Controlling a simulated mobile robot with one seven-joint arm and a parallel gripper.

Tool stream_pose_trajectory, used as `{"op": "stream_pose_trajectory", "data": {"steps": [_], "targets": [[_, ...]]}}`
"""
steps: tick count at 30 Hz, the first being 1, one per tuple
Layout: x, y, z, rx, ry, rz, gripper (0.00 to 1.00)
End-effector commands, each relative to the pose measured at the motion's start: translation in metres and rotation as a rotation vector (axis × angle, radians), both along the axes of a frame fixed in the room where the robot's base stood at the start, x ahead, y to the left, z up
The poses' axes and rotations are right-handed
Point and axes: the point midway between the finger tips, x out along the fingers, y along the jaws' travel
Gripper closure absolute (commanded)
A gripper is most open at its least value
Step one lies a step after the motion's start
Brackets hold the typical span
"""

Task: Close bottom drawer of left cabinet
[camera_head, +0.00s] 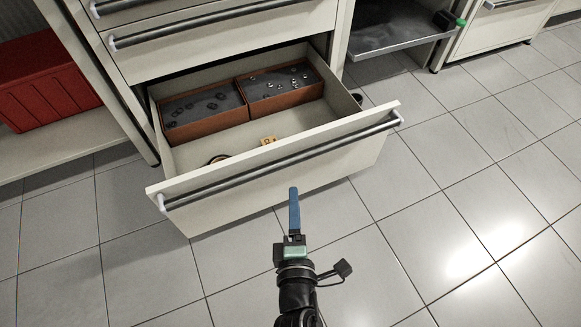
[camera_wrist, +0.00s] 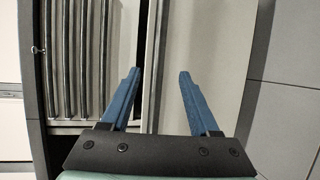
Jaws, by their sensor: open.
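The bottom drawer (camera_head: 345,140) of the cabinet (camera_head: 215,55) is pulled far out in the head view. Its front carries a long dark bar handle (camera_head: 280,163). Inside are two brown boxes (camera_head: 203,132) with small metal parts, a small yellow piece (camera_head: 268,141) and a ring-like item (camera_head: 219,159) by the front wall. My gripper (camera_head: 294,192) is in front of the drawer's front panel, near its middle and below the handle; I cannot tell whether it touches.
A red container (camera_head: 45,82) sits on a low shelf at the left. A grey shelf (camera_head: 400,35) and another cabinet (camera_head: 500,25) stand at the right. The tiled floor (camera_head: 450,215) in front of the drawer is clear.

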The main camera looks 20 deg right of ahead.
Motion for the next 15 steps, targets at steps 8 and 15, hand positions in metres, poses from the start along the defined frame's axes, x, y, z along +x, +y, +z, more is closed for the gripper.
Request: {"op": "stream_pose_trajectory", "data": {"steps": [8,15], "targets": [[0.043,-0.016,-0.007,0.001,-0.004,0.001,0.38],[0.082,-0.032,-0.015,0.001,-0.005,-0.001,0.38]]}}
